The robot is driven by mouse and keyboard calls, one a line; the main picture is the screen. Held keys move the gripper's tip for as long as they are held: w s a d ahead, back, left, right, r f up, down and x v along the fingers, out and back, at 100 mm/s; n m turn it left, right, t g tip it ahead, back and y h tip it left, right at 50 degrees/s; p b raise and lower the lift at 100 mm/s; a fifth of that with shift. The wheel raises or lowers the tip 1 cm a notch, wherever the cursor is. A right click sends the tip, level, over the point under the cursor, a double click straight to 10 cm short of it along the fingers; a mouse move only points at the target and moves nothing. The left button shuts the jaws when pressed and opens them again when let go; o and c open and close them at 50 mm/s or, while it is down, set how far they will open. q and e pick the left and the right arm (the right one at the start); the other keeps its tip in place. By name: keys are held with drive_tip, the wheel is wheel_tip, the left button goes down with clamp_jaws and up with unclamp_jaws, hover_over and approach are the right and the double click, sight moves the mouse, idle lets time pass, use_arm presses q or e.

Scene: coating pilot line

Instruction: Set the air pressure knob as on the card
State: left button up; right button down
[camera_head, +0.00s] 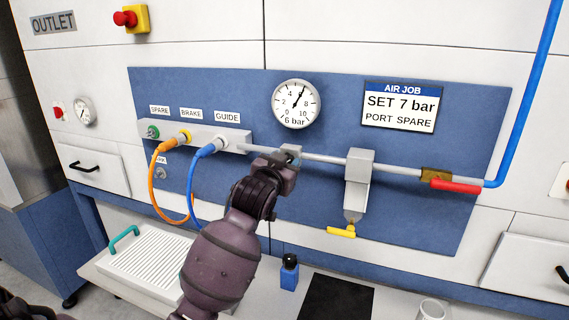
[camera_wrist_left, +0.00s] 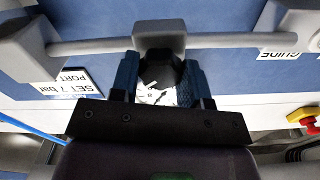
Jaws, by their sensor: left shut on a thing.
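The card (camera_head: 400,106) on the blue panel reads "AIR JOB, SET 7 bar, PORT SPARE"; part of it shows in the left wrist view (camera_wrist_left: 62,86). The round gauge (camera_head: 297,104) has its needle near 6 and is marked "6 bar". My left gripper (camera_head: 284,161) is at the pipe below the gauge. In the left wrist view its two fingers (camera_wrist_left: 160,78) are shut on the black air pressure knob (camera_wrist_left: 158,68), with the gauge face partly hidden behind it. In the head view the gripper mostly hides the knob. My right gripper is in neither view.
A manifold (camera_head: 232,136) has SPARE, BRAKE and GUIDE ports; an orange hose (camera_head: 154,190) and a blue hose (camera_head: 190,180) are plugged in. Right are a filter with a yellow handle (camera_head: 341,232) and a red lever (camera_head: 455,186). A blue bottle (camera_head: 289,273) stands below.

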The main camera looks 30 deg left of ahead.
use_arm(q)
drive_tip(key=m, duration=1.1)
drive_tip(key=shift+m, duration=0.4)
drive_tip(key=shift+f, duration=0.1)
idle(0.3)
drive_tip(key=o, duration=0.9)
drive_tip(key=shift+s+d, duration=0.1)
drive_tip(key=shift+s, duration=0.05)
drive_tip(key=b+v, duration=0.1)
drive_tip(key=v, duration=0.9)
drive_tip(key=shift+s+b, duration=0.3)
